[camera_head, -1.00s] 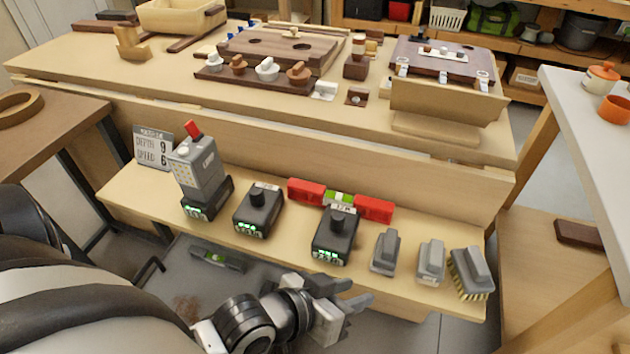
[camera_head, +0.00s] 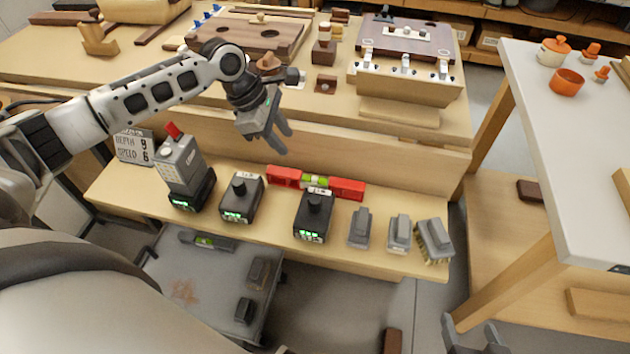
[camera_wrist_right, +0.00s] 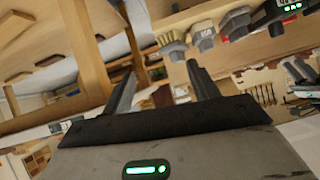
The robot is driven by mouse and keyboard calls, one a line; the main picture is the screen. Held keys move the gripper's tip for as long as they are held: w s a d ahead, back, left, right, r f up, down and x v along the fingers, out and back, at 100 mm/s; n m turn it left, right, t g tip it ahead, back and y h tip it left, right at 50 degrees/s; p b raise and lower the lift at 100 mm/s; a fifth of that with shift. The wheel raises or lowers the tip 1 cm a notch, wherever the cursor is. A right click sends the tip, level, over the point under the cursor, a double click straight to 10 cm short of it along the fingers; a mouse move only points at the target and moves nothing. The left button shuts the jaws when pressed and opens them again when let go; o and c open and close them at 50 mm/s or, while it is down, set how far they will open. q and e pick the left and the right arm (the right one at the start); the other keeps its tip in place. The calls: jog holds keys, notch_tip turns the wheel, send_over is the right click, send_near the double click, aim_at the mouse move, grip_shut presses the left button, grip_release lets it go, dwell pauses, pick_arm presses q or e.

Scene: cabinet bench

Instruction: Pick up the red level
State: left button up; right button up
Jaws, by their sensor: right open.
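The red level (camera_head: 347,189) lies along the back of the low shelf in the head view, with a yellow-green vial in its middle. A black device (camera_head: 314,216) stands in front of it and hides a little of its front edge. My left gripper (camera_head: 286,144) is above and behind the level's left end, apart from it, its fingers spread and empty. My right gripper (camera_head: 475,336) is at the bottom edge, right of the shelf and well away from the level. In the right wrist view my right gripper (camera_wrist_right: 160,80) is open with nothing between its fingers.
A grey instrument (camera_head: 180,165), another black device (camera_head: 241,198) and several brushes (camera_head: 360,228) share the low shelf (camera_head: 280,250). The workbench (camera_head: 330,115) rises behind. A grey cart (camera_head: 165,270) carries another level (camera_head: 207,240). A white table (camera_head: 590,150) stands at right.

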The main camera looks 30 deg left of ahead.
aim_at(313, 179)
pick_arm(q)
jog(key=b+x, duration=0.3)
jog(key=x, duration=1.2)
jog(key=shift+w+d+f, duration=0.1)
jog(key=shift+f, duration=0.15)
jog(key=c, duration=0.7)
